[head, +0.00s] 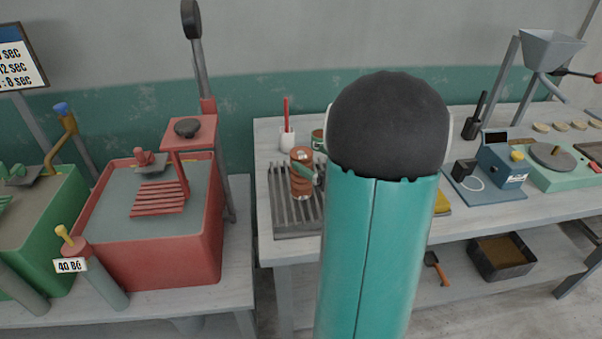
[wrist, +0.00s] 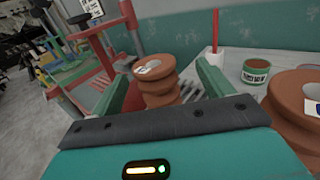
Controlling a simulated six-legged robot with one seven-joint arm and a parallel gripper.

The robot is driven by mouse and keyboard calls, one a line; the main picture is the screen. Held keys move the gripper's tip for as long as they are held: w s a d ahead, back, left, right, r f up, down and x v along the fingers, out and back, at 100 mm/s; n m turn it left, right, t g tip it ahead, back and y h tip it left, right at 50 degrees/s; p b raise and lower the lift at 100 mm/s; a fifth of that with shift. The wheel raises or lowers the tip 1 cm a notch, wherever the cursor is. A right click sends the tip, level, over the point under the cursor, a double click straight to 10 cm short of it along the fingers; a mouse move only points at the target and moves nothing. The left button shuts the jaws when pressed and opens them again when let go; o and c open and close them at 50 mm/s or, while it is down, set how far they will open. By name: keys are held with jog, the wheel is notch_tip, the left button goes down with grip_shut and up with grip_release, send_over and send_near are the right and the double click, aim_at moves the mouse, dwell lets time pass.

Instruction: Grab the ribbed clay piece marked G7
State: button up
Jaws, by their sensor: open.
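A ribbed orange-brown clay piece (wrist: 158,92) stands upright in the wrist view, with a white label on its top whose marking I cannot read. My gripper (wrist: 166,76) is open, one green finger on each side of this piece in the picture; I cannot tell how far the fingers reach around it. A second ribbed clay piece (wrist: 287,112) is close at the right edge, partly cut off, its label unreadable. In the head view a ribbed clay piece (head: 301,158) stands on a slatted rack, with a green part against its right side. My arm hides most of my gripper there.
The slatted rack (head: 293,215) lies on the grey bench. A small tin (wrist: 256,72) and a white cup with a red stick (head: 287,138) stand behind. A red tub (head: 165,262) is to the left. A blue device (head: 502,166) stands right of my arm.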

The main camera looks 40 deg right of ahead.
aim_at(298, 152)
jog(key=w, duration=0.3)
jog(key=w+a, duration=0.1)
jog(key=w, duration=0.2)
jog(key=shift+a, duration=0.1)
jog(key=shift+s+r, duration=0.15)
grip_shut()
